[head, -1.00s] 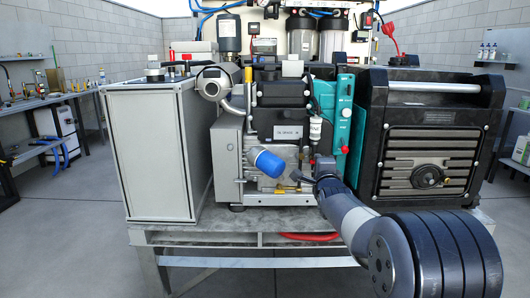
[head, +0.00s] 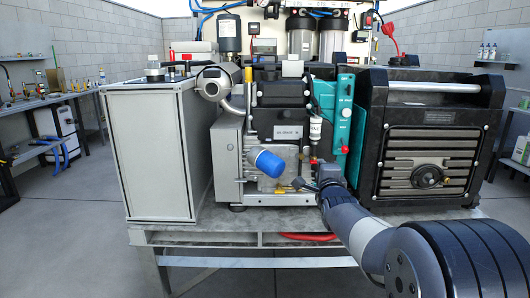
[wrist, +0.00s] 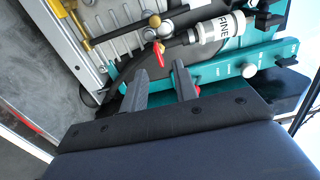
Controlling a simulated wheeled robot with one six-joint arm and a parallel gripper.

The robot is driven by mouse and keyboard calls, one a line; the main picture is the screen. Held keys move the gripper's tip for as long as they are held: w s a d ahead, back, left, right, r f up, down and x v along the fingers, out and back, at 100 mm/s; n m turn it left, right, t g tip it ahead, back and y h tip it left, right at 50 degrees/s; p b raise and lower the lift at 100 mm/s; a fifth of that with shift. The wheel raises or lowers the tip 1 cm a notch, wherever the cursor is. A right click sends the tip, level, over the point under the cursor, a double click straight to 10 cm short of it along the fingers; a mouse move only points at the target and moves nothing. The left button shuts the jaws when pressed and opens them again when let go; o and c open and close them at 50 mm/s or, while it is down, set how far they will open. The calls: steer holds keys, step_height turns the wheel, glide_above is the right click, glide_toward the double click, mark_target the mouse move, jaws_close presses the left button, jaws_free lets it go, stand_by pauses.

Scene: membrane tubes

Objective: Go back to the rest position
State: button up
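My gripper (wrist: 159,68) shows in the wrist view with its two dark fingers apart and nothing visible between them. Just beyond the fingertips is a small valve with a red lever (wrist: 159,48); I cannot tell whether a finger touches it. In the head view my gripper (head: 303,185) is small and partly hidden by my wrist, in front of the lower middle of the machine. My arm reaches in from the bottom right.
The machine (head: 281,135) stands on a grey metal bench (head: 280,222), between a light grey cabinet (head: 150,155) and a black unit (head: 430,130). A blue filter (head: 266,162) juts out near my gripper. A white FINE filter (wrist: 222,27) is close by. Floor at front left is clear.

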mark_target(315, 160)
steer(key=w+n+p, duration=0.1)
steer(key=n+p, duration=0.1)
steer(key=w+n+p, duration=0.1)
steer(key=w+n, duration=0.1)
steer(key=n, duration=0.1)
steer(key=w+n+p, duration=0.2)
steer(key=n, duration=0.1)
steer(key=shift+r+p, duration=0.3)
steer(key=n+p, duration=0.4)
steer(key=p, duration=0.1)
steer(key=shift+a+r, duration=0.1)
steer(key=shift+a, duration=0.05)
steer(key=n+p, duration=0.4)
steer(key=p, duration=0.1)
steer(key=shift+s+f+n, duration=0.2)
steer(key=shift+s+n, duration=0.1)
steer(key=shift+s, duration=0.55)
